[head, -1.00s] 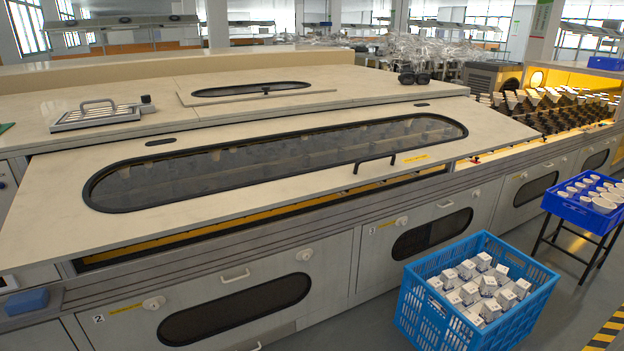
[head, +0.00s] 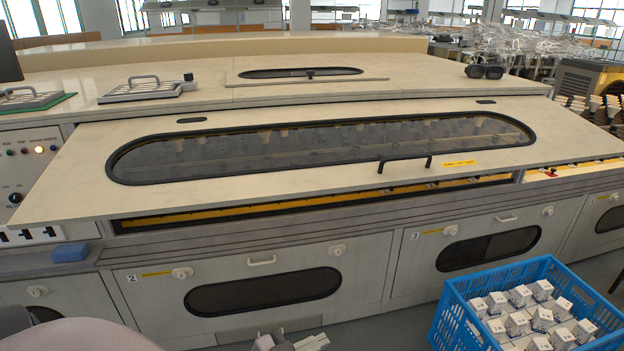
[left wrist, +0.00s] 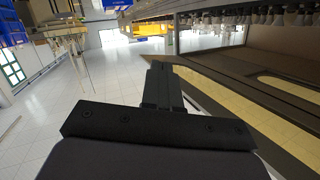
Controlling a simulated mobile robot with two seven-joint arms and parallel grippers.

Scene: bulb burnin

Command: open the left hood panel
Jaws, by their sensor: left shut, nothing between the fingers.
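The hood panel (head: 330,184) is a large beige sheet with a long oval dark window (head: 320,145). It lies low and sloping over the machine, with a narrow dark and yellow gap under its front edge. Its black bar handle (head: 404,162) is near the front edge, right of the middle. My left gripper (head: 290,342) is at the bottom edge of the head view, partly cut off, below and in front of the cabinet and well away from the handle. In the left wrist view its fingers (left wrist: 162,85) are together with nothing between them. My right gripper is out of view.
A blue crate of small white boxes (head: 455,317) stands on the floor at the right, in front of the cabinet. Cabinet doors with small handles (head: 262,262) line the front. A blue block (head: 70,252) sits on the left ledge.

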